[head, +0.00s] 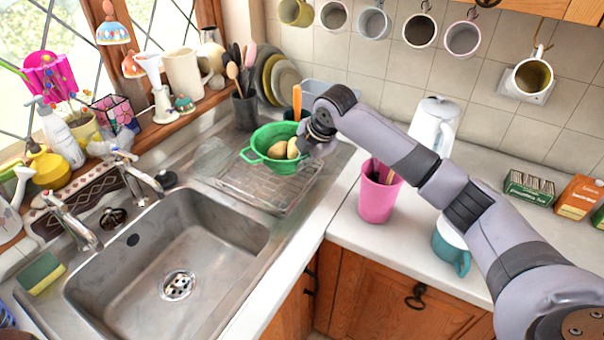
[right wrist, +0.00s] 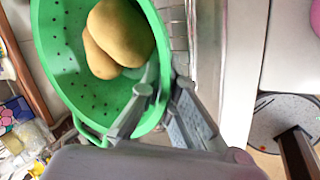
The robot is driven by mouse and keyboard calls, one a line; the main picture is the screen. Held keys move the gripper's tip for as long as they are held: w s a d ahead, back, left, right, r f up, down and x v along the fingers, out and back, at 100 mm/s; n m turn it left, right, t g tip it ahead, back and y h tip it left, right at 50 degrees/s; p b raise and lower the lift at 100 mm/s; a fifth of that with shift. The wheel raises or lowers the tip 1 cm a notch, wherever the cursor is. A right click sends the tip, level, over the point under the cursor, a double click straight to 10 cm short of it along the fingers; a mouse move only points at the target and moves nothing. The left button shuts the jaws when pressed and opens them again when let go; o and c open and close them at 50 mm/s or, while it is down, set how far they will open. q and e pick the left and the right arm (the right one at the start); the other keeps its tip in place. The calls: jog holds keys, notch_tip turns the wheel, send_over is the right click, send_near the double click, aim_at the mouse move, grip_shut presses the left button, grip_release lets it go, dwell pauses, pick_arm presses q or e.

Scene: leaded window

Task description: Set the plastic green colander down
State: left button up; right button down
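The plastic green colander (head: 270,161) is over the wire rack on the draining board, right of the sink basin. It is roughly upright and holds potatoes (head: 283,149). I cannot tell whether its base touches the rack. My right gripper (head: 312,147) is at its right side. In the right wrist view, the fingers (right wrist: 166,80) straddle the colander's rim, one inside and one outside, and appear shut on it. The colander's green wall (right wrist: 62,60) and the potatoes (right wrist: 120,35) show there too. My left gripper is out of view.
The wire rack (head: 257,188) lies beside the empty sink basin (head: 170,250). A utensil pot (head: 244,110) and stacked plates (head: 284,80) stand behind the colander.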

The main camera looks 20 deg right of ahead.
notch_tip(320, 180, down, 6)
jog(key=shift+r+p, duration=0.1)
jog(key=shift+p, duration=0.45)
jog(key=c, duration=2.3)
grip_release()
jog(key=shift+f, duration=0.25)
jog(key=o, duration=0.5)
jog(key=b+v, duration=0.2)
jog(key=v, duration=1)
jog(key=shift+r, duration=0.2)
